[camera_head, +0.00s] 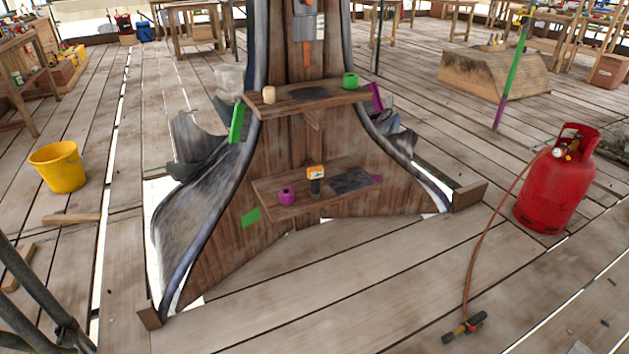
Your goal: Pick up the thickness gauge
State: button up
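A small upright device with an orange-and-white head and a black body (316,180) stands on the lower wooden shelf (289,209) of the spire. It looks like the thickness gauge, though its details are too small to be certain. A magenta ring-like roll (286,196) is close to its left. A dark flat sheet (350,181) lies to its right on the same shelf. The gauge stands free, with nothing in front of it. My gripper is not in view.
The upper shelf (300,106) holds a tan cylinder (269,95), a dark sheet and a green roll (350,80). A red gas cylinder (556,185) with a hose to a torch (465,327) stands right. A yellow bucket (58,167) stands left. Plank floor in front is mostly clear.

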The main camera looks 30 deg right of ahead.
aim_at(314, 173)
jog(key=i+l+z, duration=0.25)
jog(key=i+z, duration=0.55)
jog(key=i, duration=0.15)
jog(key=i+z, duration=0.35)
jog(key=i, duration=0.6)
